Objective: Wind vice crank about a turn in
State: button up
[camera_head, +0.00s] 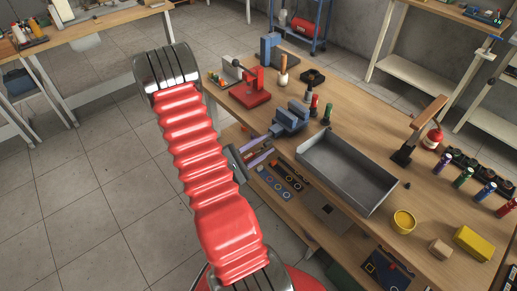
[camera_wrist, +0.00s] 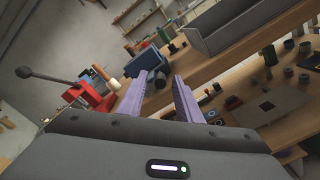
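My gripper (camera_head: 270,152), with two purple fingers, is just off the bench's front edge, pointing at the vice. In the wrist view the fingers of my gripper (camera_wrist: 160,80) are apart, with a clear gap and nothing visibly held.
A long grey metal tray (camera_head: 345,172) stands right of the vice. A red press (camera_head: 252,92) with a lever is to the left. Red and green bottles (camera_head: 314,105) stand behind the vice. A lower shelf with small rings (camera_head: 280,180) lies under the bench front.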

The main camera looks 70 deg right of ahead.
jog(key=v, duration=1.3)
jog(key=shift+w+a, duration=0.2)
jog(key=shift+a, duration=0.15)
dwell(0.4)
jog(key=shift+f, duration=0.1)
